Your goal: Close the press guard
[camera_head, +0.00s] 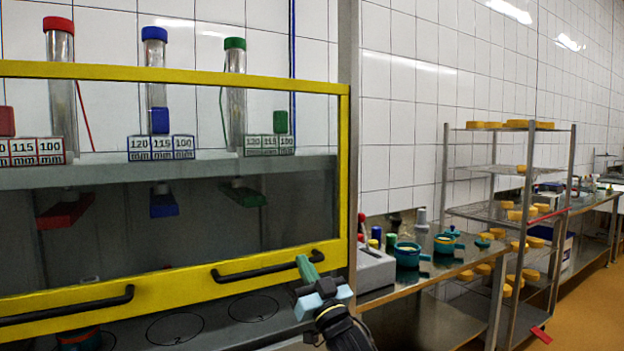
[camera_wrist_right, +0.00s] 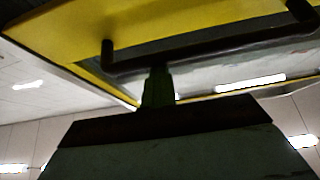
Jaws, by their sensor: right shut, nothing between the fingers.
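The press guard (camera_head: 345,190) is a clear panel in a yellow frame at the left of the head view. Its lower edge is above the press bed, with a gap below. It has two black handles, a right one (camera_head: 265,268) and a left one (camera_head: 70,306). My right gripper (camera_head: 306,266) is shut and empty, at the right end of the right handle. In the right wrist view the closed green fingers (camera_wrist_right: 157,85) reach to the black handle bar (camera_wrist_right: 210,47), below the yellow frame (camera_wrist_right: 170,20); contact is unclear. My left gripper is not in view.
Behind the panel are three tubes with red, blue (camera_head: 154,90) and green caps above coloured press heads. Circles mark the bed (camera_head: 175,328); a teal mould (camera_head: 80,341) sits at lower left. Right: a control box (camera_head: 375,268), a bench with teal moulds (camera_head: 408,256), and a cheese rack (camera_head: 490,170).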

